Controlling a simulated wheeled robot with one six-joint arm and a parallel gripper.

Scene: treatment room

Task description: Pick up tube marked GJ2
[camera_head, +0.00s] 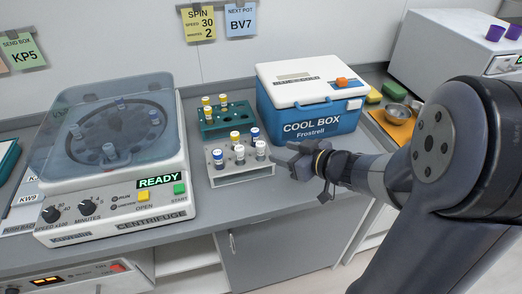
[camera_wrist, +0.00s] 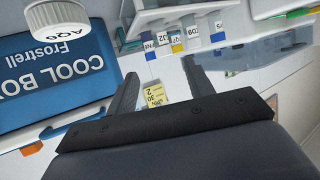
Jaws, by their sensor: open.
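My gripper (camera_head: 282,158) is open and empty, just right of the grey rack (camera_head: 246,178) on the bench. Its two fingers also show spread apart in the wrist view (camera_wrist: 158,72). The grey rack holds several tubes with white, blue or yellow caps, such as a white-capped one (camera_head: 260,149). A green rack (camera_head: 230,122) behind holds several tubes, mostly yellow-capped. In the wrist view, a white cap marked AQ9 (camera_wrist: 57,17) is close at top left. Several labelled tubes (camera_wrist: 176,42) stand beyond the fingertips. I cannot tell for sure which tube is GJ2.
A blue and white cool box (camera_head: 312,112) stands behind my gripper. An orange mat with metal bowls (camera_head: 397,113) lies at right. Bare bench (camera_head: 225,205) lies in front of the grey rack.

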